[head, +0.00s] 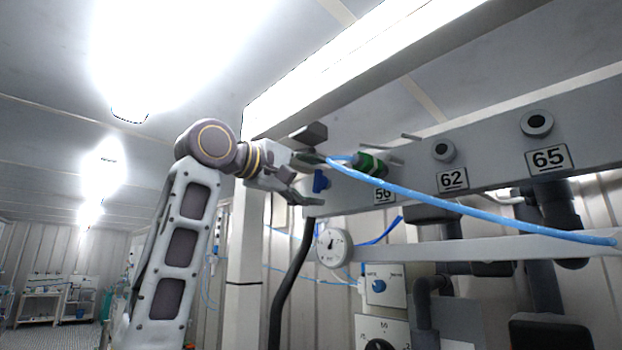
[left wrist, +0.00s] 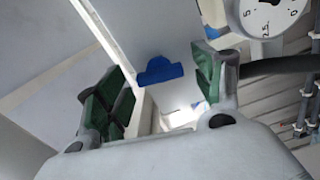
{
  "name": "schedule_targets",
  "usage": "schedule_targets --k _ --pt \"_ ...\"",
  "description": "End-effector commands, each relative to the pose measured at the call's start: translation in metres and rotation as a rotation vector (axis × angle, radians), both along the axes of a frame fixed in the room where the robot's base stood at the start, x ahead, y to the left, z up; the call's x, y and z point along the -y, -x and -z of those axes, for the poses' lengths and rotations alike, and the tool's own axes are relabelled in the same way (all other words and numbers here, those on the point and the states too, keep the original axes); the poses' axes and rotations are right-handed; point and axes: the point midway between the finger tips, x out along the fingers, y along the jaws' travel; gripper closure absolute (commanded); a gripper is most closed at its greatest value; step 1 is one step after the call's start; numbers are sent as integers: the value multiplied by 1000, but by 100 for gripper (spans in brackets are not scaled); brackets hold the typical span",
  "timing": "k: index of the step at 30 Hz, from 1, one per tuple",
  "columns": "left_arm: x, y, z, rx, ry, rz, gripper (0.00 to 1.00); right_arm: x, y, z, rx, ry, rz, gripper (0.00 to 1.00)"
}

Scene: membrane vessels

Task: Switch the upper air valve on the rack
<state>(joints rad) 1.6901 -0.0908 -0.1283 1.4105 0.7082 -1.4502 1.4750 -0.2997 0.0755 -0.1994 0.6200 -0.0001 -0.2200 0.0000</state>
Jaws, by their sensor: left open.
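A small blue valve handle (head: 320,181) sits at the left end of the grey rack beam, left of the 56 label. My left gripper (head: 306,179) reaches it from the left, its fingers open above and below the handle. In the left wrist view the blue handle (left wrist: 160,70) lies between the two green-padded fingertips of my left gripper (left wrist: 163,84), with gaps on both sides. It does not look gripped. My right gripper is not in view.
A round gauge (head: 334,247) and a black hose (head: 292,285) are below. Ports 62 (head: 442,150) and 65 (head: 537,123) are further right.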

Motion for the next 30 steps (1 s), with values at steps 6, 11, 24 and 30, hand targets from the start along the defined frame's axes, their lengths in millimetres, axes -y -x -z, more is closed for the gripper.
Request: schedule_targets --k 6,11,24,30 --pt "0 0 0 0 0 0 46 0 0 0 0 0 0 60" --pt "0 0 0 0 0 0 67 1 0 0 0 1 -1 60" --pt "0 0 1 22 -25 1 78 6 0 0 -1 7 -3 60" --pt "0 0 1 77 -81 -1 78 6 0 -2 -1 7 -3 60"
